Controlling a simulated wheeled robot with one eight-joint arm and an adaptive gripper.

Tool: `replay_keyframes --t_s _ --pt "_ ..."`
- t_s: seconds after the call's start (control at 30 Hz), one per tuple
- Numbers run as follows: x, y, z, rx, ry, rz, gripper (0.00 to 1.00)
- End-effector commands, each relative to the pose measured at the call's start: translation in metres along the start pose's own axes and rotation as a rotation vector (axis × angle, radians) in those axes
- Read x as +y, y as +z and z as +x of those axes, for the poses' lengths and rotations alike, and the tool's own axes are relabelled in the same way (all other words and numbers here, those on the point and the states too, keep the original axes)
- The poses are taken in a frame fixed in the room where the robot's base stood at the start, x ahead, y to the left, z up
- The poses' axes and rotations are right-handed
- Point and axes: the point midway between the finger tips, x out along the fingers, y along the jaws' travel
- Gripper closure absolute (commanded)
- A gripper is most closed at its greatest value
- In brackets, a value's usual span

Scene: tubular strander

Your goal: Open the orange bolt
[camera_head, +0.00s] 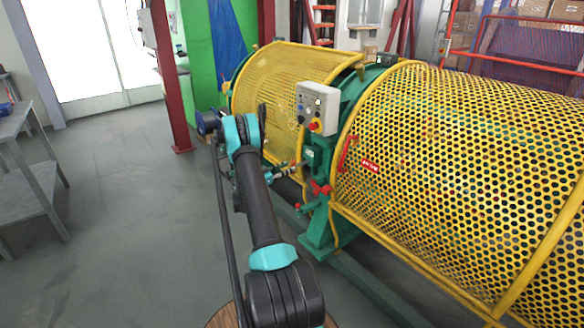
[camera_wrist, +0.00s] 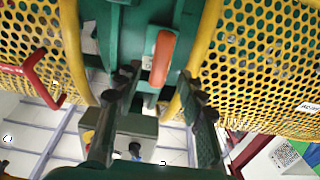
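The orange bolt (camera_wrist: 161,57) shows in the wrist view as a short rounded orange handle on a green upright plate (camera_wrist: 135,40) between two yellow guards. My gripper (camera_wrist: 160,100) is open, with one dark finger on each side of the view. The bolt appears in the gap between the fingers, just beyond their tips, and no contact shows. In the head view my gripper (camera_head: 296,168) is at the green frame between the guards, below the control box. I cannot make out the orange bolt there.
Yellow mesh guards (camera_head: 450,160) flank the frame. A grey control box (camera_head: 318,108) hangs just above my gripper. A red handle (camera_head: 346,153) and a red valve (camera_head: 320,188) stick out to its right. The floor (camera_head: 120,200) at left is clear up to a grey table (camera_head: 35,180).

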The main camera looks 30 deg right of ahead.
Motion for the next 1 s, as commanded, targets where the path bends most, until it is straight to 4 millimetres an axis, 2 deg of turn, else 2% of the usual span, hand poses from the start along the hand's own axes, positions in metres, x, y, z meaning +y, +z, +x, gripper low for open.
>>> replay_keyframes --t_s 0.03,0.2,0.4,0.6,1.0 --pt "-0.001 0.0 -0.013 0.0 -0.003 0.0 0.6" --pt "-0.001 0.0 -0.046 0.0 -0.002 0.0 0.6" --pt "0.0 0.0 -0.07 0.0 0.0 0.0 0.6" --pt "0.0 0.0 -0.077 0.0 0.0 0.0 0.6" --pt "0.0 0.0 -0.077 0.0 0.001 0.0 0.6"
